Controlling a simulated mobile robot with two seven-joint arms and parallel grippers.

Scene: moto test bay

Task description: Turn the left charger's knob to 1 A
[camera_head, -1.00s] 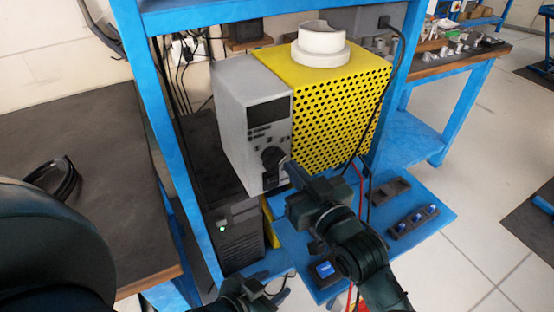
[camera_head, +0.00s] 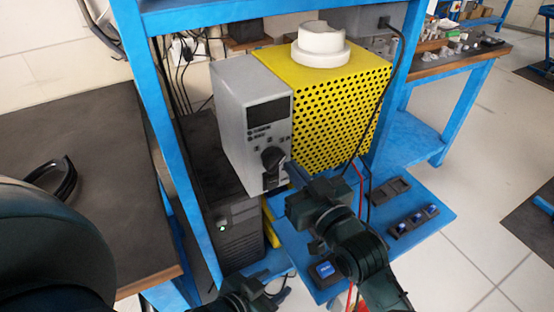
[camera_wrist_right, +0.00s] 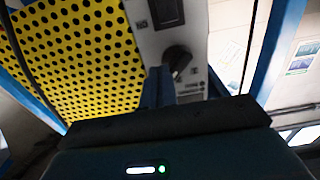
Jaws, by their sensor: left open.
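The grey charger (camera_head: 245,120) stands next to a yellow perforated box, its front facing right and toward me. Its black knob (camera_head: 272,159) sits low on the front panel. The knob also shows in the right wrist view (camera_wrist_right: 177,59), its scale marks too small to read. My right gripper (camera_head: 294,174) is just right of and below the knob, apart from it. Its two fingers look closed together and empty in the right wrist view (camera_wrist_right: 157,86). My left gripper (camera_head: 275,285) is open and empty at the bottom, below the charger.
The yellow perforated box (camera_head: 335,105) carries a white round part (camera_head: 321,45). A black unit (camera_head: 238,238) with a green light stands below the charger. A blue shelf (camera_head: 430,195) holds small dark trays. Red and black cables hang behind my right arm. A blue post (camera_head: 165,130) stands left.

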